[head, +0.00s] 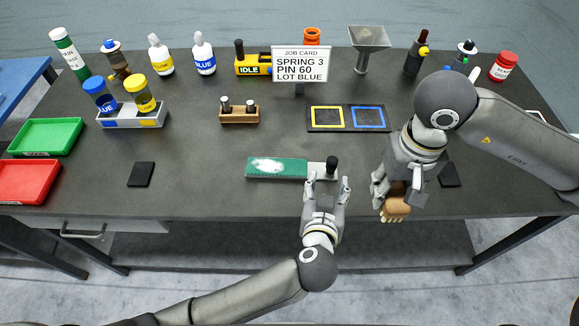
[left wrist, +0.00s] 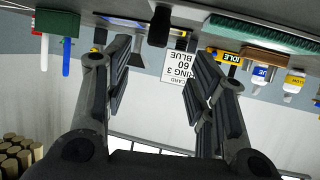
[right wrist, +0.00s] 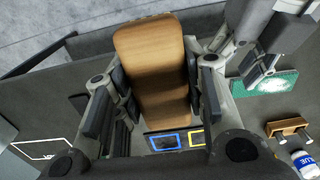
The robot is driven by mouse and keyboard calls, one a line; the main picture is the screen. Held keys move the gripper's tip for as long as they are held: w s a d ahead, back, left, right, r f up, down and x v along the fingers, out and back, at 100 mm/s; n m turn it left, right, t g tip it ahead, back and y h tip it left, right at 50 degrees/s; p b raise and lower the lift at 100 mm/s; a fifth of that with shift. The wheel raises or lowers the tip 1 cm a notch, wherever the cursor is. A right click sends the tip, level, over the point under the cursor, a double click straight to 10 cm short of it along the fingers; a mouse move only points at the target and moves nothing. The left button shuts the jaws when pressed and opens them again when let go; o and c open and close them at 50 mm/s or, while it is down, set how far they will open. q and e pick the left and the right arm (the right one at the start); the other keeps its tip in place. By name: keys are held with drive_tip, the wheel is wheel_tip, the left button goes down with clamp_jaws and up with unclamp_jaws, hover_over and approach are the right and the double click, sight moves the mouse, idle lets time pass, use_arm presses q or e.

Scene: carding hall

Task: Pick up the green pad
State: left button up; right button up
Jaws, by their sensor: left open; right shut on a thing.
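The pad also shows in the left wrist view (left wrist: 262,33) and the right wrist view (right wrist: 280,84). My left gripper (head: 328,184) is open and empty, just in front of the knob, fingers pointing towards it. My right gripper (head: 396,190) is shut on a wooden block (right wrist: 155,65), which is at the table's front edge in the head view (head: 395,208).
A dark plate with yellow and blue frames (head: 347,118) and a small wooden rack (head: 239,115) lie behind the pad. Black mats (head: 141,174) flank it. Green (head: 45,137) and red (head: 28,181) trays are at left. Bottles and a job card (head: 300,64) line the back.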

sight(331, 165)
use_arm(q)
drive_tip(key=x, duration=1.1)
drive_tip(key=shift+w+d+f, duration=0.25)
drive_tip(key=shift+s, duration=0.1)
clamp_jaws()
